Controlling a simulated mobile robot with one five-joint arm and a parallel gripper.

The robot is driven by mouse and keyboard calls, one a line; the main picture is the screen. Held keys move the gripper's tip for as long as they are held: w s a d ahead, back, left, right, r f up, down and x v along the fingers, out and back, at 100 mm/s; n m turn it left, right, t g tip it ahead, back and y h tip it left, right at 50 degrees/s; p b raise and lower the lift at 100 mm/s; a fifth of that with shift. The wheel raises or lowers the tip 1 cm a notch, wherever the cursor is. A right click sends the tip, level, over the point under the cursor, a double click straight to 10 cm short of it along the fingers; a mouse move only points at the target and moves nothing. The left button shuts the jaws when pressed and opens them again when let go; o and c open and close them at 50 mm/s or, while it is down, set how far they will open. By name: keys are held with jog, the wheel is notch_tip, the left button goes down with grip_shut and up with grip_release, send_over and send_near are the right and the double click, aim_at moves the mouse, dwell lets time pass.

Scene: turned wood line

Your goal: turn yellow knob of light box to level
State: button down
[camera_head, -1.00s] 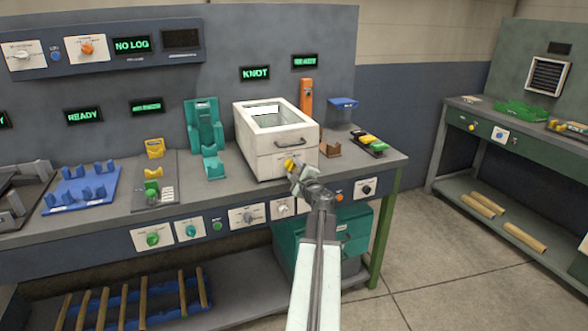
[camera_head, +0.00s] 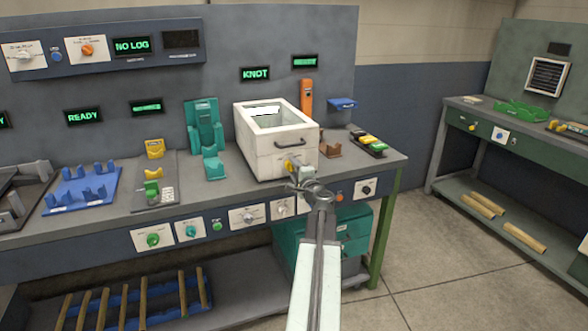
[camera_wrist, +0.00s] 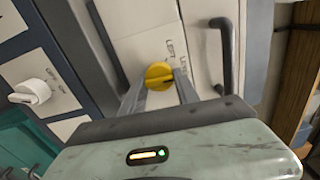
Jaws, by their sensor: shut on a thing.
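The light box (camera_head: 262,150) is a white box with a clear window on top and a dark handle on its front, standing on the grey bench. Its yellow knob (camera_wrist: 158,76) sits on the front face beside printed lettering, with a dark line across it. The knob also shows in the head view (camera_head: 290,165), partly hidden by my gripper. My gripper (camera_wrist: 160,88) is shut on the yellow knob, one finger on each side of it. In the head view my gripper (camera_head: 295,172) reaches the box front from below right.
A dark handle (camera_wrist: 227,55) stands out close to the right of the knob. The bench front below carries a white knob (camera_wrist: 35,90) on a panel. A brown holder (camera_head: 329,149) and a tray of coloured blocks (camera_head: 369,143) stand right of the box.

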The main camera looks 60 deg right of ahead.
jog(key=shift+n, duration=0.3)
dwell(0.5)
jog(key=c, duration=0.9)
grip_release()
jog(key=v, duration=0.8)
jog(key=shift+d, duration=0.1)
